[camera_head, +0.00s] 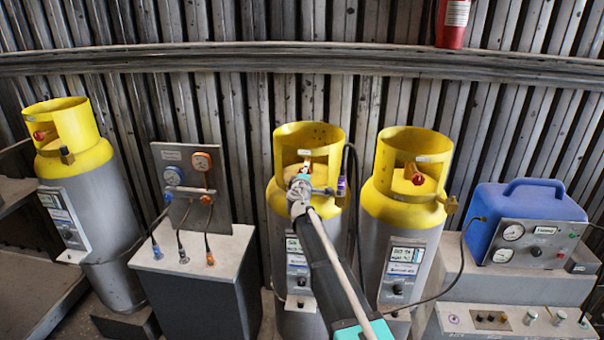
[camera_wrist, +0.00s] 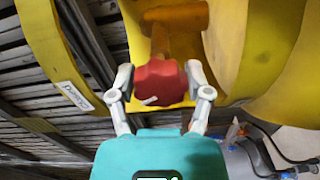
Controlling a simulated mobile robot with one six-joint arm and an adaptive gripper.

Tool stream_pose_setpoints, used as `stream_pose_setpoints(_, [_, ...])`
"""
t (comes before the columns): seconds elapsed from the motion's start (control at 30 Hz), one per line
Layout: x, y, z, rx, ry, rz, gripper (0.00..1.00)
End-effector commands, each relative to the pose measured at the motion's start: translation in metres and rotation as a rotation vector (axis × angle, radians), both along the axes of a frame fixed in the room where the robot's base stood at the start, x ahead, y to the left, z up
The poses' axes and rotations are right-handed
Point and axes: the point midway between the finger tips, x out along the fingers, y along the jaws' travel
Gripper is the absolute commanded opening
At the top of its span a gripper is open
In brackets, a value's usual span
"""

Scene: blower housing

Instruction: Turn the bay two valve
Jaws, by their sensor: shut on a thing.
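Three grey cylinders with yellow collars stand along the wall. In the head view my arm reaches to the middle cylinder (camera_head: 281,205), and my gripper (camera_head: 302,178) is at the opening of its collar. In the wrist view my gripper (camera_wrist: 160,90) has one finger on each side of a red valve knob (camera_wrist: 159,78) and is shut on it. The knob sits on an orange-brown stem (camera_wrist: 176,30) inside the yellow collar (camera_wrist: 55,45). In the head view my gripper hides this knob. I cannot read a bay number on the cylinder.
The left cylinder (camera_head: 93,200) and right cylinder (camera_head: 404,205) have red knobs too. A gauge panel (camera_head: 188,172) stands on a box between the left and middle cylinders. A blue machine (camera_head: 527,222) with gauges is at the right. A dark hose (camera_head: 352,190) hangs beside the middle collar.

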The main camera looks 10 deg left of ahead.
Motion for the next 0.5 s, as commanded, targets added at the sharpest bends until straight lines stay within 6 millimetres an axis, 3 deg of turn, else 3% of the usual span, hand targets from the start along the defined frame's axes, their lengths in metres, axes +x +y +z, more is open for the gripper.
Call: stream_pose_setpoints(0.5, [-0.0024,-0.0007,-0.0023,0.407,-0.012,-0.001,0.17])
